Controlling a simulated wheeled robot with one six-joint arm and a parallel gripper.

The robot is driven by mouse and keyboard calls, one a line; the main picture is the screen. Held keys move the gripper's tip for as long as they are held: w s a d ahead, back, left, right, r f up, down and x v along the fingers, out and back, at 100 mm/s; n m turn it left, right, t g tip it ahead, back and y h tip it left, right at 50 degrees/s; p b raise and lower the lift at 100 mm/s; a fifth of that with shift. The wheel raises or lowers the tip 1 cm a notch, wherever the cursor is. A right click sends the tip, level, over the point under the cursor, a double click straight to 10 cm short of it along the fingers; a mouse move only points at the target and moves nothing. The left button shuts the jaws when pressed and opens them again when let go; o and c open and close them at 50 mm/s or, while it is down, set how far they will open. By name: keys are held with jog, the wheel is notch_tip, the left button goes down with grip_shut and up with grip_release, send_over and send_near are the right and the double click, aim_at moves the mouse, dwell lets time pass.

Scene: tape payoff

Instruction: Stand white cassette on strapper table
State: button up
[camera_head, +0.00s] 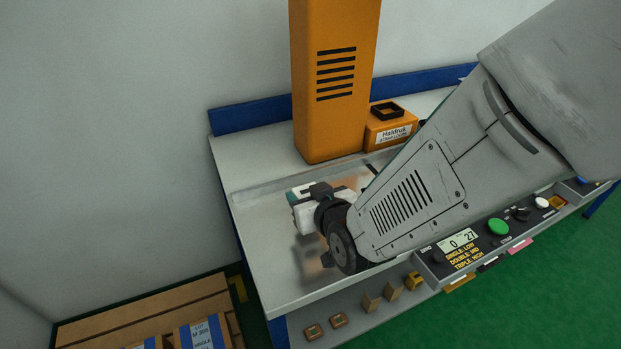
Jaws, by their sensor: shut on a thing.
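My gripper (318,192), at the end of my grey arm, is shut on the white cassette (304,216). Only part of the white cassette shows, with a teal end at its left; my gripper and wrist hide the rest. It is over the left part of the strapper table (262,265), a pale bench with a shiny metal top. A dark blurred reflection lies below it on the metal. I cannot tell whether the cassette touches the table top.
An orange column (333,75) and a small orange labelled box (390,127) stand at the back. A control panel (470,247) with a green button runs along the front edge. Small blocks sit on the lower shelf (355,318). A wooden crate (150,320) is at lower left. The table's front left is clear.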

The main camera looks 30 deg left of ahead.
aim_at(294, 191)
jog(key=shift+w+a+f, duration=0.1)
jog(key=shift+w+a, duration=0.05)
jog(key=shift+a, duration=0.5)
jog(key=shift+w+a, duration=0.15)
jog(key=shift+a, duration=0.45)
jog(key=shift+a+f, duration=0.25)
jog(key=shift+a, duration=0.3)
jog(key=f, duration=0.2)
jog(key=shift+d+f, duration=0.2)
jog(key=shift+f, duration=0.15)
jog(key=shift+a+f, duration=0.1)
jog(key=shift+f, duration=0.1)
jog(key=shift+s+f, duration=0.1)
jog(key=o, duration=1.1)
